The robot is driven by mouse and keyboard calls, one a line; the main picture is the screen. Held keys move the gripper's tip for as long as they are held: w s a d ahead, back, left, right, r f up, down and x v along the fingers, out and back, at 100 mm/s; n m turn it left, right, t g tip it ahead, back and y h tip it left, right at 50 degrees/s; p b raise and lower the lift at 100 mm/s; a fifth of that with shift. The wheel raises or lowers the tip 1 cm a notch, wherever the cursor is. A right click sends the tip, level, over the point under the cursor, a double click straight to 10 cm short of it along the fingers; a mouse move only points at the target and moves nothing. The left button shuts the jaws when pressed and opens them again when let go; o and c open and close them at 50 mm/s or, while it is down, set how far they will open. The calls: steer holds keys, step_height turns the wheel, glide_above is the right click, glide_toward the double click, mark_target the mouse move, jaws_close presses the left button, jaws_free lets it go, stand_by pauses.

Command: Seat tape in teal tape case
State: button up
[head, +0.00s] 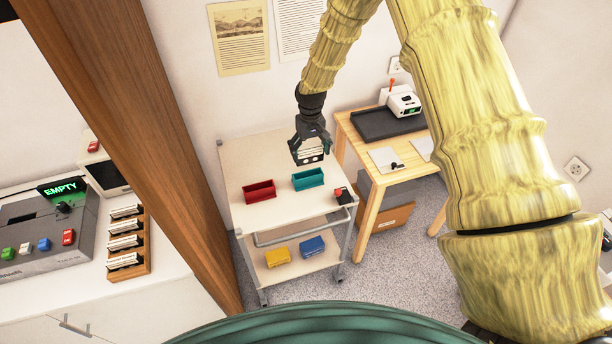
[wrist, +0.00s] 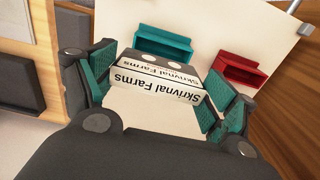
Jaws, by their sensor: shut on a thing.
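My gripper (head: 309,141) is shut on a white cassette tape (head: 310,154) and holds it in the air above the cart's top. In the wrist view the tape (wrist: 155,85) shows the label "Skrivnal Farms" between the teal pads of my gripper (wrist: 158,100). The teal tape case (head: 308,179) is an open box on the cart top, a little below the tape in the head view. In the wrist view the teal case (wrist: 163,42) lies beyond the tape, which hides part of it. The tape and the case appear apart.
A red case (head: 259,191) stands left of the teal one on the white cart (head: 280,211). A small device with a red knob (head: 343,195) is at the cart's right edge. Yellow (head: 278,256) and blue (head: 312,246) cases lie on the lower shelf. A wooden post (head: 150,140) stands at left.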

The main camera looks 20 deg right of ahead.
steer(key=shift+s+a+f, duration=0.1)
steer(key=shift+s+f, duration=0.05)
steer(key=shift+f, duration=0.25)
steer(key=b, duration=0.3)
glide_above(308, 171)
steer(key=s, duration=0.1)
steer(key=f, duration=0.4)
steer(key=shift+a+f, duration=0.25)
steer(key=shift+f, duration=0.1)
steer(key=shift+s+f, duration=0.2)
steer(key=shift+f, duration=0.25)
step_height(308, 171, down, 4)
steer(key=shift+w+b, duration=0.1)
steer(key=shift+b, duration=0.8)
steer(key=shift+d+r, duration=0.1)
steer(key=shift+r, duration=0.05)
steer(key=o, duration=0.9)
steer(key=shift+f, duration=0.2)
